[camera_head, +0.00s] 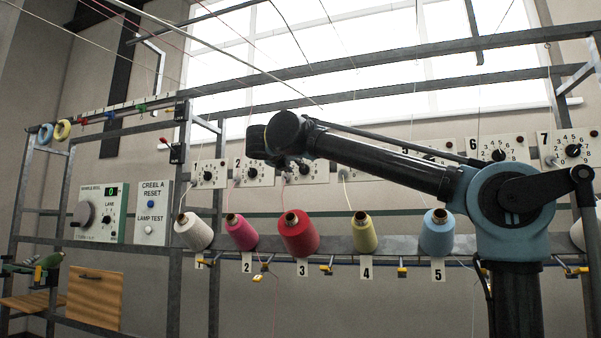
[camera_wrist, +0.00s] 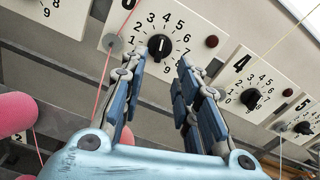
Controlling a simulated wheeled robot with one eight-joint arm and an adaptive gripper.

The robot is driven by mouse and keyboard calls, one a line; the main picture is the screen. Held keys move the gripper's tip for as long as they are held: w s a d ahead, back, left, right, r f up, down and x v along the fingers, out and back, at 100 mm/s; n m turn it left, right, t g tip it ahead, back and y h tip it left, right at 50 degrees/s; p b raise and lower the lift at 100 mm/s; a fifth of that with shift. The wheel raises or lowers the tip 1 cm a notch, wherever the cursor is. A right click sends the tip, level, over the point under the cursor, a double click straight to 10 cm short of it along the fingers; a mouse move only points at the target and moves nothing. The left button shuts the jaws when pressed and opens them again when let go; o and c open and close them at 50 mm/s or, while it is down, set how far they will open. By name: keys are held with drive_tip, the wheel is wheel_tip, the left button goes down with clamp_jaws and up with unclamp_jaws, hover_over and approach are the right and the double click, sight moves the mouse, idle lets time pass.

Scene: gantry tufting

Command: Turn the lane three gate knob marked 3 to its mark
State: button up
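In the wrist view a black gate knob (camera_wrist: 160,47) with a white pointer line sits on a white dial panel (camera_wrist: 178,17) with printed numbers. It is the panel left of the one marked 4; its own lane number is not clearly readable. My gripper (camera_wrist: 160,65) is open and empty, its two blue-grey fingers either side of the knob's lower part in the picture; I cannot tell whether they touch it. In the head view my gripper (camera_head: 290,163) is in front of the lane three panel (camera_head: 318,178) and hides part of it.
Panel 4 has its own knob (camera_wrist: 250,98), right of my gripper. A dark red lamp (camera_wrist: 212,41) and a grey thread guide (camera_wrist: 117,43) flank the dial. Below stands a row of yarn cones, including a red one (camera_head: 298,236). Yarn strands hang close by.

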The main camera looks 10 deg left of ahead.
drive_tip(key=w, duration=0.8)
drive_tip(key=shift+d, duration=0.3)
clamp_jaws()
drive_tip(key=shift+w, duration=0.1)
